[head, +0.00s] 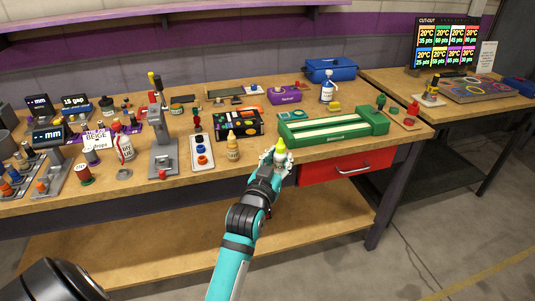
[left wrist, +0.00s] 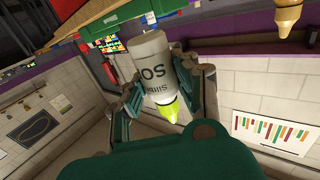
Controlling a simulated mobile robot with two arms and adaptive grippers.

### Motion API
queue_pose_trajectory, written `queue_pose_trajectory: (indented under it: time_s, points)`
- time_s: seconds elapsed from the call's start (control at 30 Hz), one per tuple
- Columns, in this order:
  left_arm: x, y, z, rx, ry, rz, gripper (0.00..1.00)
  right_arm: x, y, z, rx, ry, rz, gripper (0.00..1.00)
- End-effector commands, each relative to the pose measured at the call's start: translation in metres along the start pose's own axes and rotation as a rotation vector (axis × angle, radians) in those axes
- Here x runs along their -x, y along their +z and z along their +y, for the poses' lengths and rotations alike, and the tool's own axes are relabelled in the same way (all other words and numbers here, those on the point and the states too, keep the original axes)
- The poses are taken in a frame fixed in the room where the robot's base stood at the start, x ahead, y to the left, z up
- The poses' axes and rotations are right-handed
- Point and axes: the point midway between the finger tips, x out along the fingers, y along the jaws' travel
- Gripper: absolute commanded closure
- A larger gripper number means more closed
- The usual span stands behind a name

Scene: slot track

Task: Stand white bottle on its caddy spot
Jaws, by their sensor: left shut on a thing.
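The white bottle (head: 281,158) has a yellow-green pointed tip and is held between the fingers of my left gripper (head: 274,159), near the front edge of the bench. In the left wrist view the white bottle (left wrist: 151,62) shows dark lettering, and my left gripper's fingers (left wrist: 158,85) close on both its sides. Its tip points to the picture's bottom there. I cannot tell for certain which holder is the caddy. My right gripper is not in view.
An amber bottle (head: 233,145) stands left of my gripper, beside a white tray (head: 202,151) of coloured caps. Behind are a black organiser box (head: 238,125) and a green slotted track (head: 333,126). A grey stand (head: 163,150) rises at the left. A red drawer (head: 347,167) is below the bench top.

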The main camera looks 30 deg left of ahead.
Motion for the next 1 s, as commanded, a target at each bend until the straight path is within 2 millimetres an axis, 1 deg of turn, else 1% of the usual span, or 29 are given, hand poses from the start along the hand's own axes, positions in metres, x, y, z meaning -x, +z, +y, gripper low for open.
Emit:
queue_pose_trajectory:
  time_s: [0.13,0.23,0.37,0.6,0.7,1.0]
  points:
    - [-0.001,0.000,0.000,-0.001,0.001,0.001,1.00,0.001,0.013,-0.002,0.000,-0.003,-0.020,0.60]
    - [-0.009,0.001,-0.005,-0.004,0.001,0.001,1.00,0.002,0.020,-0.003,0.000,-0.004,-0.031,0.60]
    - [-0.034,0.002,-0.021,-0.006,-0.001,0.003,1.00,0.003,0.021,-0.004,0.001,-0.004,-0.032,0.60]
    - [-0.088,0.008,-0.055,-0.004,0.000,0.002,1.00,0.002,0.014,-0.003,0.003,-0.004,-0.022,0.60]
    - [-0.105,0.011,-0.065,-0.003,0.001,0.001,1.00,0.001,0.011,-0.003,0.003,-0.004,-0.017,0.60]
    - [-0.131,0.013,-0.082,-0.003,0.000,0.003,1.00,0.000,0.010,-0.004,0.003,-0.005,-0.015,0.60]
